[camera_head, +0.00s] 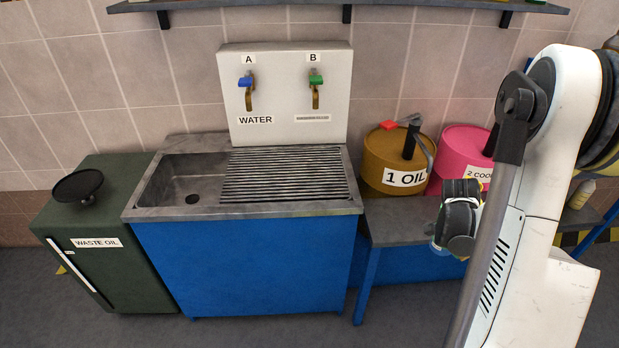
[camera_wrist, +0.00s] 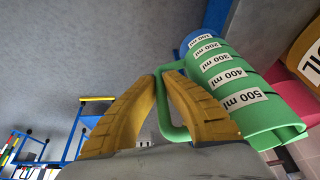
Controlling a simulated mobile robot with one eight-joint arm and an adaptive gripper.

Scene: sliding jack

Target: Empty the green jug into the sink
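The green jug (camera_wrist: 232,88) shows in the wrist view, with white volume labels from 100 to 500 ml down its side. My gripper (camera_wrist: 162,78) has its yellow fingers closed around the jug's handle. The jug's 500 ml end is at the lower right of that picture. I cannot see inside the jug. In the head view the sink (camera_head: 171,196) stands at the centre left, an empty-looking basin with a dark drain hole. In that view my arm is at the right, apart from the sink, and the jug is mostly or fully hidden.
A ribbed drainboard (camera_head: 283,174) lies right of the basin. Blue tap A (camera_head: 246,88) and green tap B (camera_head: 315,87) are above. A yellow oil drum (camera_head: 385,160) and pink drum (camera_head: 463,150) stand right. The waste oil cabinet (camera_head: 105,245) stands left.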

